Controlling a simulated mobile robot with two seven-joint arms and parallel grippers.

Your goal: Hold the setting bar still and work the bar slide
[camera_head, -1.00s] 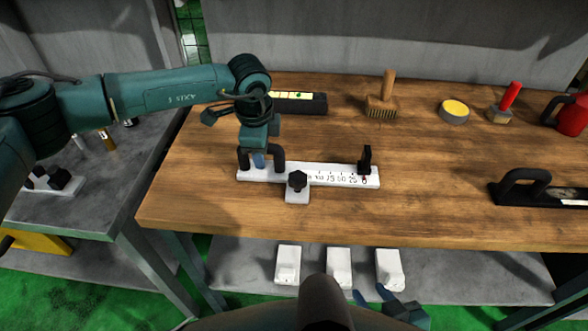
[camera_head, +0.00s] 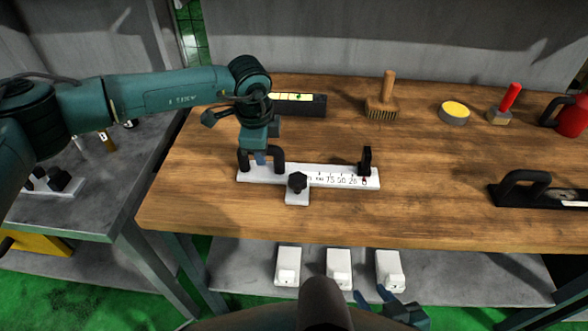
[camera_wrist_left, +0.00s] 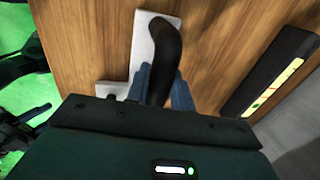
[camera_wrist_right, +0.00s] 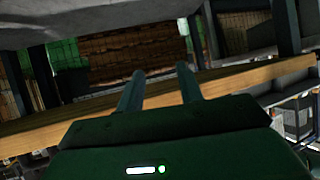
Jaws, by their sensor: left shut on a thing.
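The setting bar (camera_head: 330,176) is a white scaled bar lying flat on the wooden bench. A black arched handle (camera_head: 279,160) stands at its left end and a black upright piece (camera_head: 366,160) near its right end. The bar slide (camera_head: 298,197) is a white block with a black knob (camera_head: 297,181) at the bar's front edge, left of its middle. My left gripper (camera_head: 261,158) is shut on the handle, which shows between its blue fingers in the left wrist view (camera_wrist_left: 164,60). My right gripper (camera_head: 378,298) is open and empty, low in front of the bench; its parted fingers show in the right wrist view (camera_wrist_right: 160,90).
A black level-like box (camera_head: 300,104), a brush (camera_head: 382,98), a yellow-topped tin (camera_head: 454,112) and a red-handled tool (camera_head: 506,103) stand behind the bar. A black handled piece (camera_head: 525,190) lies right. White blocks (camera_head: 339,267) sit on the lower shelf.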

